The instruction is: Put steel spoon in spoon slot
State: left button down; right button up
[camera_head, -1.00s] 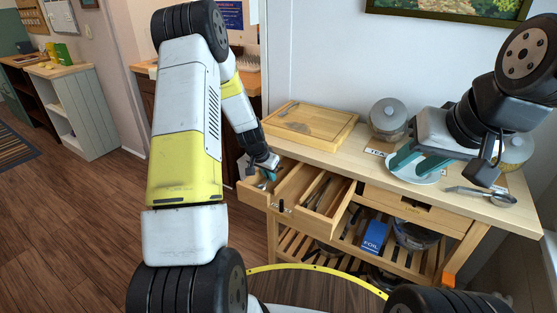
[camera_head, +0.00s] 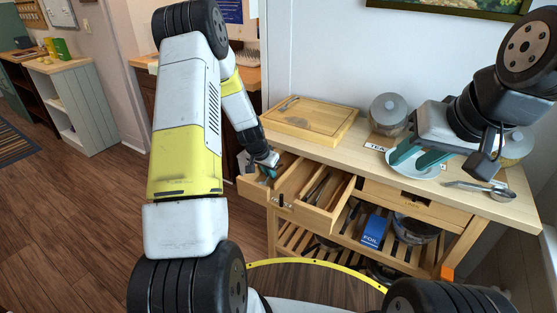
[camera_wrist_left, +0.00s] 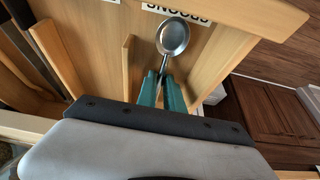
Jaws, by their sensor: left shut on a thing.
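A steel spoon (camera_wrist_left: 173,38) shows in the left wrist view, its bowl pointing away from my left gripper (camera_wrist_left: 162,88). The gripper's teal fingers are shut on the spoon's handle. The spoon is over a compartment of the open wooden drawer marked by a "SPOONS" label (camera_wrist_left: 178,12); I cannot tell whether it touches the floor of the slot. In the head view my left gripper (camera_head: 270,171) is at the left part of the drawer (camera_head: 311,217). My right gripper (camera_head: 420,157) is open and empty above a white plate (camera_head: 428,171) on the table.
Other compartments hold cutlery (camera_head: 322,187). On the table (camera_head: 350,148) are a wooden board (camera_head: 325,112) with a utensil, a jar (camera_head: 389,112), and a ladle-like utensil (camera_head: 500,194) at the right. A blue foil box (camera_head: 373,230) stands on the shelf below.

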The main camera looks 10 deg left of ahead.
pick_arm(q)
jog(key=shift+f, duration=0.1)
jog(key=c, duration=1.4)
grip_release()
jog(key=v, duration=0.7)
jog(key=shift+s+a+r, duration=0.1)
jog(key=shift+r, duration=0.1)
jog(key=s+d+r+n, duration=0.1)
jog(key=s+d+r, duration=0.1)
jog(key=s+r, duration=0.6)
jog(key=s+d+r, duration=0.2)
jog(key=s+r, duration=0.2)
jog(key=r, duration=0.8)
jog(key=s+r, duration=0.2)
jog(key=s, duration=0.4)
jog(key=s+d+r+n+t, duration=0.1)
jog(key=s+r, duration=0.2)
jog(key=s, duration=0.2)
jog(key=s+d+r+n, duration=0.1)
jog(key=s+r, duration=0.1)
jog(key=s, duration=0.4)
jog(key=shift+s+r+t+h, duration=0.15)
jog(key=shift+s+t+h, duration=0.15)
jog(key=shift+s+h, duration=0.1)
